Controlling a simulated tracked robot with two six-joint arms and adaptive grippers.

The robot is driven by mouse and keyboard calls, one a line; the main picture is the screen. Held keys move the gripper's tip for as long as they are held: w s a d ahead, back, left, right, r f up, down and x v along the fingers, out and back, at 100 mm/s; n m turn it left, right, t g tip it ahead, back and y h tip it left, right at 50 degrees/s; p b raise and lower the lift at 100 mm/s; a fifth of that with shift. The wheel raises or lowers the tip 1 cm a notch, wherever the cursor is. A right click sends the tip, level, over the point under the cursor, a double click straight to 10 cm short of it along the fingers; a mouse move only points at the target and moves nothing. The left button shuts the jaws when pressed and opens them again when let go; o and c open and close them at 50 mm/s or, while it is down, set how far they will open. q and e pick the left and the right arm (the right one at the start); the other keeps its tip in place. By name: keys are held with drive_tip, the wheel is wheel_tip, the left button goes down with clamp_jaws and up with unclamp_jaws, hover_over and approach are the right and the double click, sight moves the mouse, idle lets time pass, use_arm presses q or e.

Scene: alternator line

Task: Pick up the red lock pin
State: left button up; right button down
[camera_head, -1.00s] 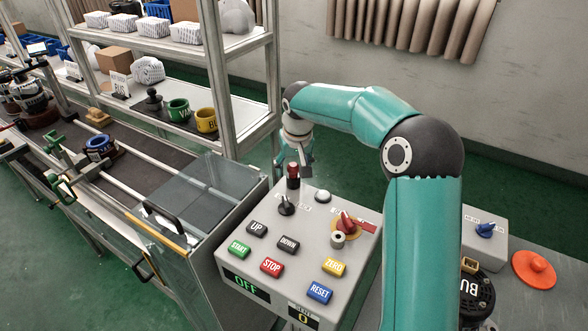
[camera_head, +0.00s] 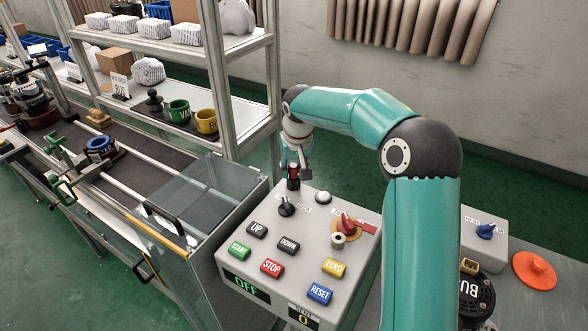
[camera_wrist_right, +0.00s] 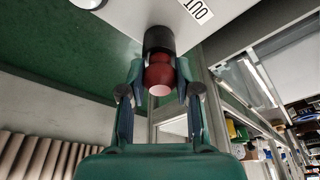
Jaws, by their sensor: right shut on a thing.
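The red lock pin (camera_wrist_right: 158,76) sits with its dark collar (camera_wrist_right: 159,40) at the back edge of the grey control box (camera_head: 245,205). In the head view the pin (camera_head: 294,170) is mostly hidden by my right gripper (camera_head: 298,168), and its dark base shows below. My right gripper also shows in the right wrist view (camera_wrist_right: 160,88), with a finger on each side of the red knob, shut on it. The pin stands upright at the box. My left gripper is not in view.
The control box carries several buttons, a black knob (camera_head: 286,206), a white button (camera_head: 323,197) and a red rotary switch (camera_head: 346,222). A glass guard (camera_head: 190,195) and conveyor stand to the left, shelving (camera_head: 240,90) behind. An orange disc (camera_head: 535,270) lies at the right.

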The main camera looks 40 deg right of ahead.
wheel_tip(320, 180, up, 9)
drive_tip(key=shift+w+r+p, duration=0.1)
drive_tip(key=shift+r+p, duration=0.05)
drive_tip(key=shift+p, duration=0.2)
wheel_tip(320, 180, up, 10)
drive_tip(key=p, duration=0.3)
wheel_tip(320, 180, up, 6)
drive_tip(key=p, duration=0.6)
hover_over(293, 165)
drive_tip(key=shift+f, duration=0.3)
